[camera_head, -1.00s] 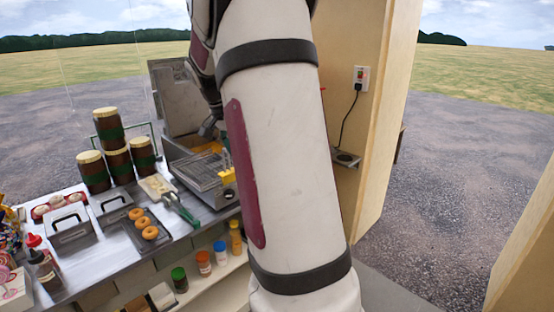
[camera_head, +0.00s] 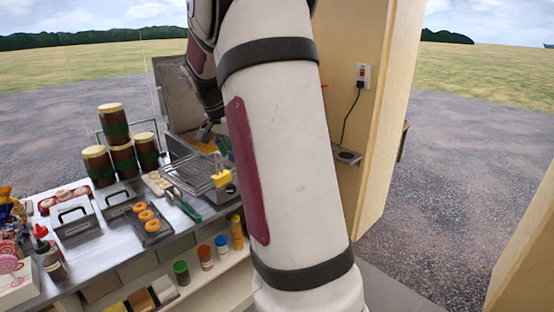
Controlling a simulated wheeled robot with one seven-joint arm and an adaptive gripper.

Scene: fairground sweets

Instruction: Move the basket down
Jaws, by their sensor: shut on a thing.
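The fryer (camera_head: 226,190) stands at the right end of the counter, partly hidden behind my arm. A wire basket (camera_head: 200,174) shows at the fryer's top, with a yellow piece (camera_head: 221,176) at its right side. Orange-yellow contents show behind it. My gripper (camera_head: 205,131) is just above the back of the fryer. It is shut on what appears to be the basket, but the contact itself is too small and partly hidden to see clearly. I cannot tell how deep the basket sits.
A raised grey lid (camera_head: 178,92) stands behind the fryer. Left of it are stacked brown jars (camera_head: 122,158), green-handled tongs (camera_head: 183,204) and a doughnut tray (camera_head: 154,236). Bottles (camera_head: 205,257) line a lower shelf. A wooden wall with a socket (camera_head: 362,76) stands to the right.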

